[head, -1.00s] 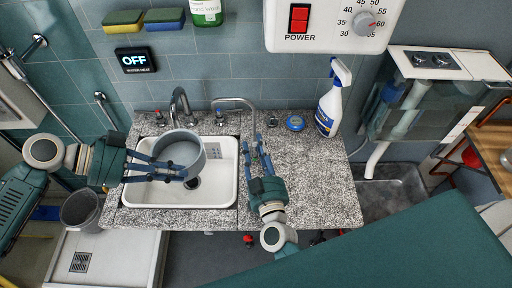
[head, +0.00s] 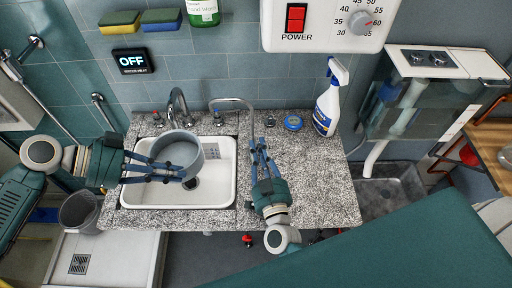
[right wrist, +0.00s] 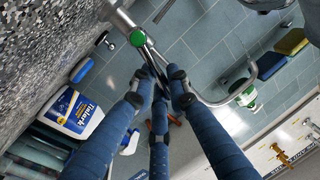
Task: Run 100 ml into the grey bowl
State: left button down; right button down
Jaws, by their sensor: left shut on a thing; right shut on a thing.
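The grey bowl (head: 178,150) is over the left part of the white sink (head: 228,192). My left gripper (head: 185,172) is shut on the bowl's near side. The bowl's inside shows no clear water. A thin chrome tap (head: 251,118) stands right of the sink, its bent spout pointing left, right of the bowl. It also shows in the right wrist view, with its curved spout (right wrist: 205,101) and a green disc (right wrist: 137,38). My right gripper (head: 258,146) is shut on a small part at this tap, seemingly its lever; the fingers (right wrist: 160,85) partly hide it.
A larger chrome tap (head: 178,100) stands behind the bowl. A spray bottle (head: 328,105) and blue round item (head: 293,123) stand on the speckled counter (head: 315,185). A wall display (head: 133,61) reads OFF. A heater panel (head: 325,25) hangs above. The counter's right part is clear.

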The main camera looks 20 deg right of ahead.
jog(key=shift+s+d+f+m+t+h, duration=0.1)
jog(key=shift+d+f+m+t+h, duration=0.15)
jog(key=shift+m, duration=0.6)
jog(key=shift+s+d+f+m, duration=0.15)
jog(key=shift+d+m, duration=0.2)
jog(key=shift+m, duration=0.55)
jog(key=shift+s+d+f+m+t+h, duration=0.1)
jog(key=shift+d+f+m+t+h, duration=0.15)
jog(key=shift+m, duration=0.6)
jog(key=c, duration=1.7)
grip_release()
jog(key=shift+c, duration=0.2)
jog(key=v, duration=1.2)
jog(key=shift+r, duration=0.15)
